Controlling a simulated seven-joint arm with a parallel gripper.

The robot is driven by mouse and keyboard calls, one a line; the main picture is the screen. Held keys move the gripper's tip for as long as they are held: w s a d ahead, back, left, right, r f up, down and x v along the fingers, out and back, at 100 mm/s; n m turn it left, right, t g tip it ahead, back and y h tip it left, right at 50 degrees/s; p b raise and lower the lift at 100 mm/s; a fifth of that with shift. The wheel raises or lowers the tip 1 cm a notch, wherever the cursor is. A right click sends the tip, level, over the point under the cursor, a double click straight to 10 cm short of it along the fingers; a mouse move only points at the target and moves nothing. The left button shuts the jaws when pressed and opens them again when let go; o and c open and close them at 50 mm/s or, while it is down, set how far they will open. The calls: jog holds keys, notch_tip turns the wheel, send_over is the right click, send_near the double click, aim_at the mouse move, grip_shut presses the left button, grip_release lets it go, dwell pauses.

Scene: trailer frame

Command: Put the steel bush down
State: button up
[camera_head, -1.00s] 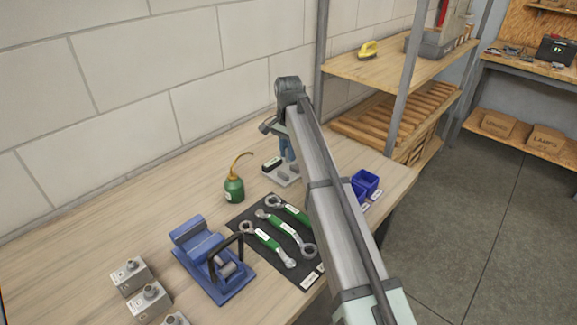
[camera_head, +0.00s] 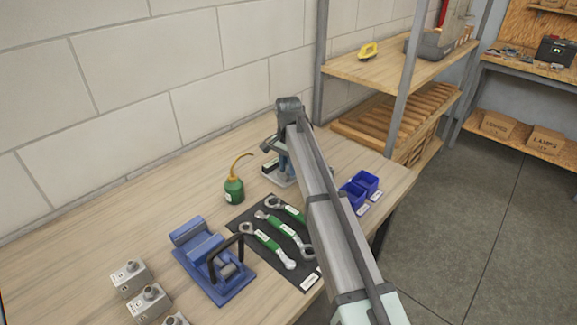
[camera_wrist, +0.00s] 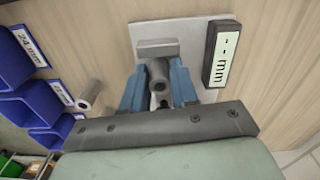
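In the wrist view a grey hollow steel bush (camera_wrist: 158,74) sits between the two blue fingers of my gripper (camera_wrist: 158,85), which appear closed on its sides. It is over a pale gauge plate (camera_wrist: 205,35), just in front of a grey block (camera_wrist: 157,47). I cannot tell whether the bush touches the plate. A black display (camera_wrist: 221,55) marked "mm" with dashes lies along the plate's right side. A second steel bush (camera_wrist: 90,95) stands on the bench to the left, near the blue bins. In the head view my arm partly hides my gripper (camera_head: 284,163) and the gauge.
Blue bins (camera_head: 364,182) stand right of my arm; they also show in the wrist view (camera_wrist: 38,105). A green oil can (camera_head: 234,190) stands left of the gauge. Wrenches lie on a dark mat (camera_head: 262,236). A blue vise-like fixture (camera_head: 213,262) and metal blocks (camera_head: 130,277) are at the front left.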

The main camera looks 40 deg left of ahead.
jog(key=o, duration=0.3)
notch_tip(320, 180, up, 12)
jog(key=shift+r, duration=0.15)
dwell(0.6)
